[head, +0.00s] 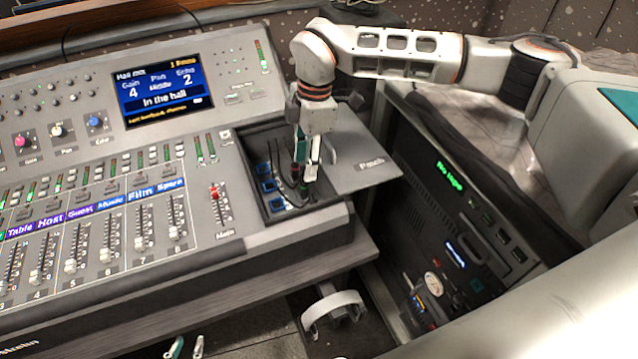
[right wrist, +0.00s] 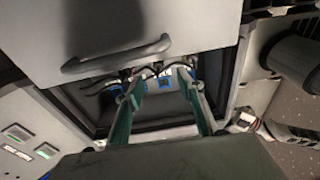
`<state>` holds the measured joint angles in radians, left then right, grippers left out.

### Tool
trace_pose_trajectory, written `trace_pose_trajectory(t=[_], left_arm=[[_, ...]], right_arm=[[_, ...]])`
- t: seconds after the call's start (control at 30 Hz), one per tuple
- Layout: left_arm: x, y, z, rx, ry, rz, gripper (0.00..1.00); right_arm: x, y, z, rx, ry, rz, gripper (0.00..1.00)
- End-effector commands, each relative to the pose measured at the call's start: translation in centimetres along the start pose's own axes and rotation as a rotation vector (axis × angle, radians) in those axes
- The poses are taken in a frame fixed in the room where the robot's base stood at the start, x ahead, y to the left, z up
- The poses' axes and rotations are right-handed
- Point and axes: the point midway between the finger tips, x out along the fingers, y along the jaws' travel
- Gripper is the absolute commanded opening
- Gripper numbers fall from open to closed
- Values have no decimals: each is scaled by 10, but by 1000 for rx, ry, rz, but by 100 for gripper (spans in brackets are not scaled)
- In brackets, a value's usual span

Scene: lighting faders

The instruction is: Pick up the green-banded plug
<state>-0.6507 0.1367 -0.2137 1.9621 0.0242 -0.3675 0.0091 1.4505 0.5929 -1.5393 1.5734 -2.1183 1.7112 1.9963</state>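The recessed patch bay (head: 268,150) lies right of the faders, with blue sockets (head: 270,186) and dark cables. It also shows in the right wrist view (right wrist: 95,122). My right gripper (head: 307,170) reaches down into the bay's right part. In the right wrist view its fingers (right wrist: 158,82) stand apart, tips near the blue sockets and cables. Small dark plug ends sit at the fingertips, one reddish. I cannot make out a green band; the fingers' green pads and their blocking leave it unclear. My left gripper (head: 187,347) shows only its parted fingertips at the bottom edge.
The hinged or sliding panel marked Patch (head: 362,168) stands beside the bay; its handle (right wrist: 118,57) is near my right fingers. The mixing console (head: 110,170) fills the left. A rack (head: 450,230) stands right. Headphones (head: 333,305) hang below the desk edge.

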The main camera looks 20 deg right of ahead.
Motion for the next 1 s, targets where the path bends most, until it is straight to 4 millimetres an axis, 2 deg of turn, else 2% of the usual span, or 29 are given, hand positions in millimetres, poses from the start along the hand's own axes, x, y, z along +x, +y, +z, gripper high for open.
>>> trace_pose_trajectory(t=[0.47,0.73,0.97,1.0], left_arm=[[0,-4,0,7,-1,-3,24],[-1,-3,-3,6,1,-3,24],[-1,-3,-3,4,2,-2,24],[-1,-3,-4,4,2,-2,24]], right_arm=[[39,2,4,-9,-14,8,38],[75,2,5,-10,-14,8,38],[78,3,5,-11,-13,10,38],[78,2,5,-10,-13,10,33]])
